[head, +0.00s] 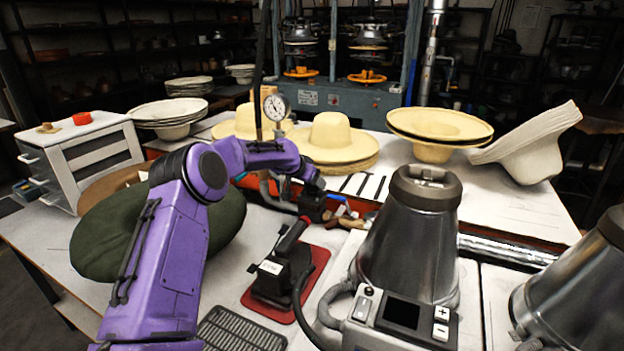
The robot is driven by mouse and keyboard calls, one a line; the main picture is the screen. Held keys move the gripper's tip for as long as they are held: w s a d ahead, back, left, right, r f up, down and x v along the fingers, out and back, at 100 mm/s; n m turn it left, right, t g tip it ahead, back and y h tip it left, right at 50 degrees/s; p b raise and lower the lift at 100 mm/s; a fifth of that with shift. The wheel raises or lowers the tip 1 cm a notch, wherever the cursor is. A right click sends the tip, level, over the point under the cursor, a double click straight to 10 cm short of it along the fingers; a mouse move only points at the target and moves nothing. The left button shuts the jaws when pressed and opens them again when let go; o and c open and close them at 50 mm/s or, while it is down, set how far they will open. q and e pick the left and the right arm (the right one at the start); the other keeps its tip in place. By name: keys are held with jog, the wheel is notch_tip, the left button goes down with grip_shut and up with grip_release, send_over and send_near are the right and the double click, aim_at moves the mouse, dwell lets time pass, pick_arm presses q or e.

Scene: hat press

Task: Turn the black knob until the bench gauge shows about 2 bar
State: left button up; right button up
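The bench gauge (275,106) is a small round white dial on a thin upright pipe behind my purple arm. Its dark needle shows, but the scale is too small to read. My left gripper (315,208) is at the end of the purple arm, low over the bench, below and right of the gauge. Its fingers are small, dark and blend with dark parts around them, so I cannot tell whether they are open or shut. I cannot make out the black knob; it may be hidden by the gripper or arm. My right gripper is not in view.
A black tool (283,270) stands on a red pad (313,283) just in front of the gripper. A metal steamer (415,235) with a control panel is close on the right. Straw hats (333,142) lie behind. A dark green cushion (110,235) sits left of the arm.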

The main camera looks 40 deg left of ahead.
pick_arm(q)
jog(key=n+y+p, duration=0.1)
jog(key=p, duration=0.1)
jog(key=n+y+p, duration=0.1)
jog(key=n+p, duration=0.1)
jog(key=shift+r+g, duration=0.3)
jog(key=shift+r, duration=0.05)
jog(key=shift+f+n+y+p, duration=0.25)
jog(key=shift+n+y+p, duration=0.15)
jog(key=shift+p, duration=0.05)
jog(key=o, duration=1)
